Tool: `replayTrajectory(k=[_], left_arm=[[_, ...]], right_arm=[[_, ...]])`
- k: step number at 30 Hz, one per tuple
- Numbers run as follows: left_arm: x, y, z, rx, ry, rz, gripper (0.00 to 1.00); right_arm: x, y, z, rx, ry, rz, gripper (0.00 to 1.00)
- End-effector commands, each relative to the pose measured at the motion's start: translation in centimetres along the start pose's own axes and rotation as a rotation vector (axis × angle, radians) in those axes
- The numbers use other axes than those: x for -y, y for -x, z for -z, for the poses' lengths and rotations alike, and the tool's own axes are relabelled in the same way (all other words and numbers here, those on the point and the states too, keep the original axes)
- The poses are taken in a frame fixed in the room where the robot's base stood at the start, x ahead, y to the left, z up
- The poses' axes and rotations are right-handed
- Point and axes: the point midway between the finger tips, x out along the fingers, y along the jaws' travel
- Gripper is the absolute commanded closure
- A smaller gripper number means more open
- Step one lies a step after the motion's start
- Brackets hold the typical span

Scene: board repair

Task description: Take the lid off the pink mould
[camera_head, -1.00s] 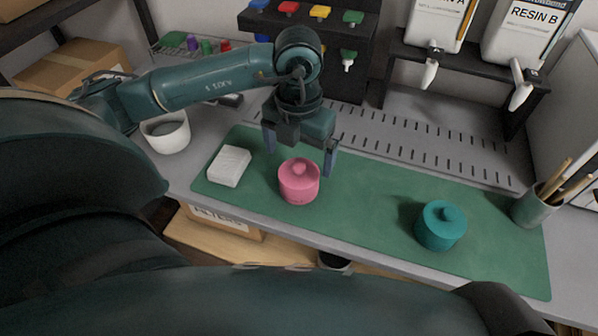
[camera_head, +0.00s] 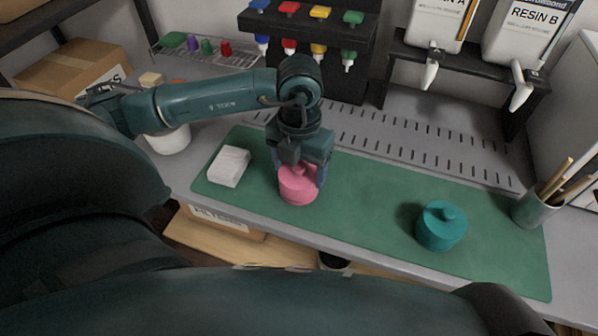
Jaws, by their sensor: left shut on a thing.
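The pink mould (camera_head: 297,190) stands upright on the green mat (camera_head: 375,205), left of the mat's middle. Its pink lid sits on top, and the knob is mostly hidden behind my gripper. My left gripper (camera_head: 297,174) points down over the mould, with a finger on either side of its upper part, shut on the lid. The exact finger contact is partly hidden. My right gripper does not show.
A teal lidded mould (camera_head: 440,227) stands on the mat to the right. A white block (camera_head: 229,166) lies just left of the pink mould. A cup of sticks (camera_head: 534,207) stands at the mat's right end. The mat between the moulds is clear.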

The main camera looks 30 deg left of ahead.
Motion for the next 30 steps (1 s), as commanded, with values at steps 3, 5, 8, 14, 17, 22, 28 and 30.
replayTrajectory(k=[3, 5, 8, 14, 17, 22, 28, 30], left_arm=[[0.0, 0.0, 0.0, 0.000, 0.000, 0.000, 0.49], [0.0, 0.0, 0.0, 0.001, 0.000, 0.000, 0.51], [0.0, 0.0, 0.0, 0.001, 0.000, 0.000, 0.51], [0.0, 1.2, -0.1, 0.004, 0.000, 0.002, 0.51], [0.0, 3.0, -0.1, 0.006, 0.000, 0.002, 0.51], [0.0, 6.6, -0.1, 0.006, 0.000, 0.001, 0.51], [0.0, 9.4, -0.1, 0.003, 0.000, 0.000, 0.51], [0.0, 9.8, 0.0, 0.001, 0.000, 0.001, 0.51]], right_arm=[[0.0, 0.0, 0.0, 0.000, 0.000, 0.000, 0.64], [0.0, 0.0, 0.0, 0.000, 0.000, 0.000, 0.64], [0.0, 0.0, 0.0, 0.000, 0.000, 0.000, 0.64], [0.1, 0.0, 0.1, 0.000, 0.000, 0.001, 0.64], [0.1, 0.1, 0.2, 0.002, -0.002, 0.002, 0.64], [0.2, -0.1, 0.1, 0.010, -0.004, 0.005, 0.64], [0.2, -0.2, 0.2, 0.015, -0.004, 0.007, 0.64], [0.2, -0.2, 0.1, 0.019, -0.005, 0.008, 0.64]])
